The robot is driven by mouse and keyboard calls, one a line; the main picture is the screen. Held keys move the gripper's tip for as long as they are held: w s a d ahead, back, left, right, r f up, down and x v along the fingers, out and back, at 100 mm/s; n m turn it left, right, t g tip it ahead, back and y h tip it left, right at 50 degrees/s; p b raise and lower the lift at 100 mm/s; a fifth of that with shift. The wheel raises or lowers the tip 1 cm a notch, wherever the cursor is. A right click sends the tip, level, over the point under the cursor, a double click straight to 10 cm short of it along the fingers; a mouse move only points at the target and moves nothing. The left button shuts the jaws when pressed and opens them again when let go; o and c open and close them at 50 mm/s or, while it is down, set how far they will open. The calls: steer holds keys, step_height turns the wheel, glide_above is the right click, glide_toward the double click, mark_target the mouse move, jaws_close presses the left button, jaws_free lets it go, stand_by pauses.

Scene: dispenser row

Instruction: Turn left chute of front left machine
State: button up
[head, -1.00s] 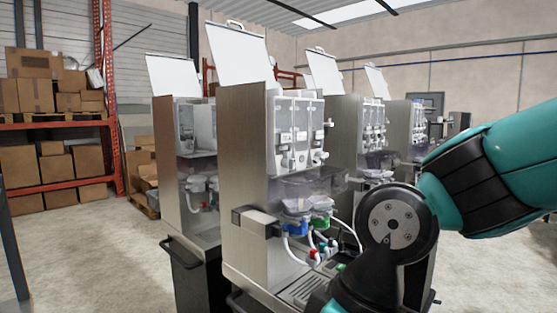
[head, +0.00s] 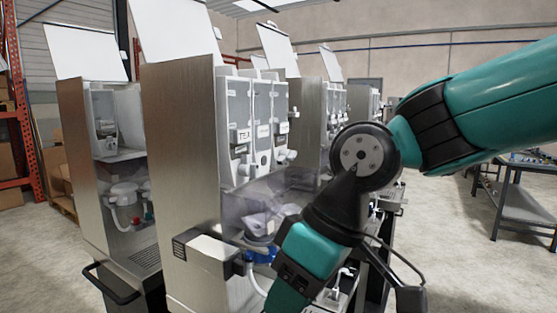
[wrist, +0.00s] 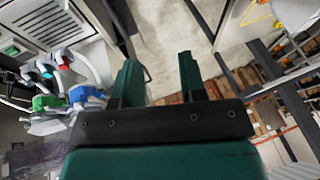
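The nearest dispenser machine (head: 183,150) stands left of centre in the head view, with a raised white lid. White chute fittings (head: 242,150) sit below its clear canisters. Lower down, a blue collar (head: 262,254) shows partly behind my arm. In the wrist view, a blue collar (wrist: 86,94) and a green collar (wrist: 46,102) sit at the left, with white tubes ending in red and teal tips. My gripper (wrist: 160,78) is open and empty, its fingers apart and clear of these parts. In the head view the fingers are hidden or out of frame.
Another machine (head: 100,160) stands close on the left, and more stand in a row behind. A grey box (head: 208,255) juts from the nearest machine's side. A metal table (head: 520,185) stands at right. The floor between is clear.

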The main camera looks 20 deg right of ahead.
steer(key=w+d+r+t+p, duration=0.25)
steer(key=w+d+r, duration=0.25)
steer(key=w+r, duration=0.55)
steer(key=t, duration=0.3)
glide_toward(255, 164)
steer(key=p+x, duration=0.4)
steer(key=x, duration=0.6)
steer(key=shift+w+f, duration=0.1)
steer(key=shift+f, duration=0.1)
steer(key=c, duration=0.6)
